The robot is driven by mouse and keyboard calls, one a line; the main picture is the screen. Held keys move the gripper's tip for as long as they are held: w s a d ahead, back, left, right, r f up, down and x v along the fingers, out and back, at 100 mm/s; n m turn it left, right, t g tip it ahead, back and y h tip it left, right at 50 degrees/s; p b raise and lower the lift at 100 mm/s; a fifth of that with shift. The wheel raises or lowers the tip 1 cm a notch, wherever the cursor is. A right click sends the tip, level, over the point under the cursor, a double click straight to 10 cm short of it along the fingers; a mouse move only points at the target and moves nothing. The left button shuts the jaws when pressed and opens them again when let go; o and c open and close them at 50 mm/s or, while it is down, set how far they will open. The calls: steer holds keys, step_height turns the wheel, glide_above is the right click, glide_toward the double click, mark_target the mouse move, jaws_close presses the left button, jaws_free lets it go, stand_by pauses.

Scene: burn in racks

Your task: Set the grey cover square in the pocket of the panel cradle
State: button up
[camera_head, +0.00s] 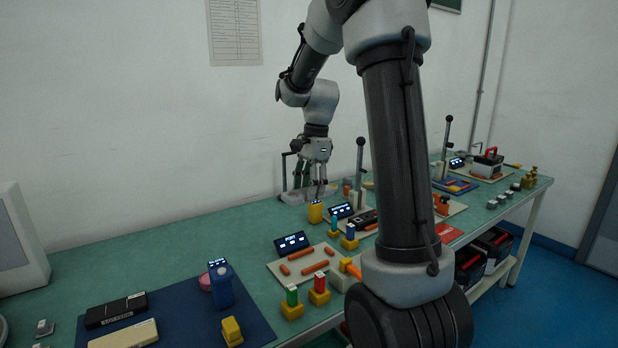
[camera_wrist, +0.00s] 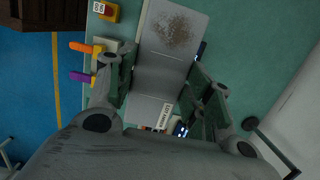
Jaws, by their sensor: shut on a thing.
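My gripper (camera_head: 315,172) is at the far back of the bench, pointing down over a pale grey flat piece (camera_head: 322,190). The wrist view shows my gripper (camera_wrist: 163,75) with one finger on each side of a grey plate, the likely grey cover (camera_wrist: 160,78), shut on it. A strip with a printed label (camera_wrist: 166,115) lies on its near part. A grey surface with a brown speckled patch (camera_wrist: 174,30) continues beyond it. I cannot tell the cradle's pocket from the cover, nor whether the cover is seated or raised.
Posts with dark handles (camera_head: 360,165) stand right of my gripper. A yellow block (camera_head: 315,212) and a small display (camera_head: 341,211) are close in front. The wrist view shows orange (camera_wrist: 82,47) and purple (camera_wrist: 80,78) handles left of the fingers. The bench's left middle (camera_head: 130,255) is clear.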

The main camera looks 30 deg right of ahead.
mark_target(308, 263)
step_height(308, 263, down, 20)
steer(key=shift+f, duration=0.25)
steer(key=shift+s+f, duration=0.15)
steer(key=shift+f, duration=0.2)
stand_by(0.7)
steer(key=shift+c, duration=0.3)
